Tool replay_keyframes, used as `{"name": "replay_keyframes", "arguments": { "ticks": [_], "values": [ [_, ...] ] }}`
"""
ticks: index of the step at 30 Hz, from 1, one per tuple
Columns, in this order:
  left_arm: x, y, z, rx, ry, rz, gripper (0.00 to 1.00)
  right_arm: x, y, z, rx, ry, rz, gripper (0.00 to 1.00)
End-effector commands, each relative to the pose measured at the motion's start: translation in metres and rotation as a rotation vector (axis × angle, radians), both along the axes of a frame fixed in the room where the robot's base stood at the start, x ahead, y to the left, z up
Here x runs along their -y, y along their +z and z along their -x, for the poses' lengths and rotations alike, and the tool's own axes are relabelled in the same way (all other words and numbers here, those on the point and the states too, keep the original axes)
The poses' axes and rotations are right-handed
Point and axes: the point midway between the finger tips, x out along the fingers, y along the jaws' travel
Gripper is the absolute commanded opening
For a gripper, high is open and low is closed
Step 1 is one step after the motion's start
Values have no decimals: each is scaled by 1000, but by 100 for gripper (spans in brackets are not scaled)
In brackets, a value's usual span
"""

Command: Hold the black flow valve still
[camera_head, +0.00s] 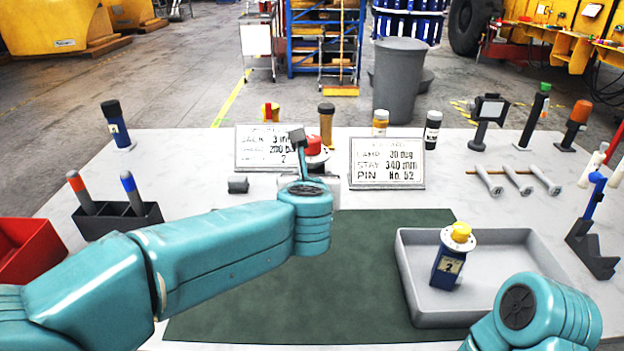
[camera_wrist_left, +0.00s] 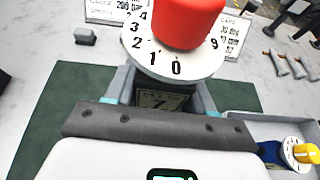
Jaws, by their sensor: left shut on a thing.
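The flow valve (camera_head: 313,145) stands behind my left wrist in the head view, with a red knob on top. In the left wrist view the same valve (camera_wrist_left: 180,66) shows its white numbered dial under the red knob, with 0 and 1 facing the camera. Below the dial is a dark label with a figure like 7; little of the body's colour shows. My left gripper (camera_wrist_left: 160,92) is shut on the body under the dial. In the head view its fingers are mostly hidden. My right arm shows at the lower right, its gripper out of view.
A blue valve with a yellow knob (camera_head: 449,262) stands in a grey tray (camera_head: 430,317) on the right. Two sign cards (camera_head: 387,163) (camera_head: 262,150) stand behind. A dark holder (camera_head: 118,217) with two markers is left. The green mat (camera_head: 300,310) is otherwise clear.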

Motion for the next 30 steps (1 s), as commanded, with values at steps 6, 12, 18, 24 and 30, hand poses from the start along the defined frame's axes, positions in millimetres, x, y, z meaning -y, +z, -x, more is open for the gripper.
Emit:
{"name": "replay_keyframes", "arguments": {
  "ticks": [6,12,18,24,30],
  "values": [
    [0,-13,0,3,0,1,0,0,-14,0,0,0,0,0],
    [0,-23,0,3,0,1,0,0,-24,0,0,0,0,0],
    [0,-33,0,3,0,1,0,0,-34,0,0,0,0,0],
    [0,-44,0,3,0,0,0,0,-44,0,0,0,0,0],
    [0,-54,0,3,0,0,0,0,-54,0,0,0,0,0]
  ]
}}
